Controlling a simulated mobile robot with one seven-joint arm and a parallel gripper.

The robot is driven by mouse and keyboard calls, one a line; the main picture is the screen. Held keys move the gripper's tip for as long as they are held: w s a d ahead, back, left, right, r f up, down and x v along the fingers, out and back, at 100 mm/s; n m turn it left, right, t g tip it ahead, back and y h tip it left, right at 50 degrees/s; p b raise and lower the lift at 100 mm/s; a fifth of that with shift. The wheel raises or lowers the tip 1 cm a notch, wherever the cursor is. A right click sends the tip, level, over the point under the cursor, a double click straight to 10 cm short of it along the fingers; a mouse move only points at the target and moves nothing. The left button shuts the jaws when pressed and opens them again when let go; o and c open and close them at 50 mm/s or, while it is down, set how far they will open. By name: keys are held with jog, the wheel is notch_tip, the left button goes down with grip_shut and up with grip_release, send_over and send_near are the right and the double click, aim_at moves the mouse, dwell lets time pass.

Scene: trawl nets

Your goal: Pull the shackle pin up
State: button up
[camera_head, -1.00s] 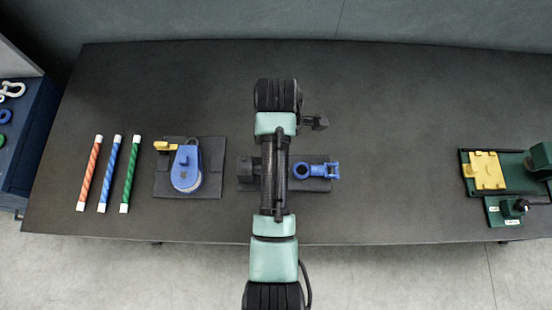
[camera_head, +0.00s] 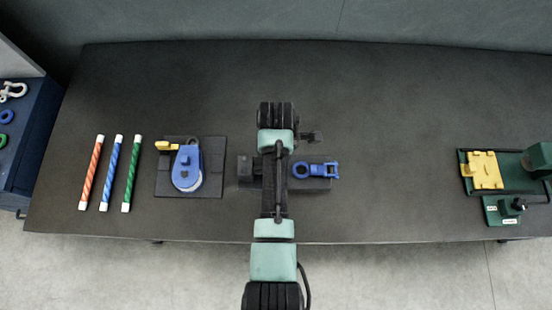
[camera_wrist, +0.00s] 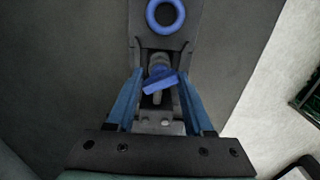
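The shackle pin shows in the wrist view as a blue tab-like head (camera_wrist: 160,80) over a grey metal part, set on a dark block. My gripper (camera_wrist: 160,74) is open, with one blue-grey finger on each side of the pin head. In the head view a blue ringed fitting (camera_head: 316,170) sits on a dark base plate (camera_head: 320,186); my arm hides the pin and gripper there.
On the dark table (camera_head: 400,110), a blue pulley block (camera_head: 187,168) on a plate and several striped rods (camera_head: 118,173) stand left. A green fixture with a yellow plate (camera_head: 482,170) is far right. The table's back and right-centre are clear.

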grip_shut()
notch_tip(320, 180, up, 4)
jog(key=p, duration=0.3)
jog(key=shift+f, duration=0.15)
jog(key=shift+w+f, duration=0.15)
jog(key=shift+w, duration=0.05)
jog(key=o, duration=0.7)
grip_release()
jog(key=shift+s, duration=0.2)
notch_tip(320, 180, up, 13)
jog(key=p, duration=0.1)
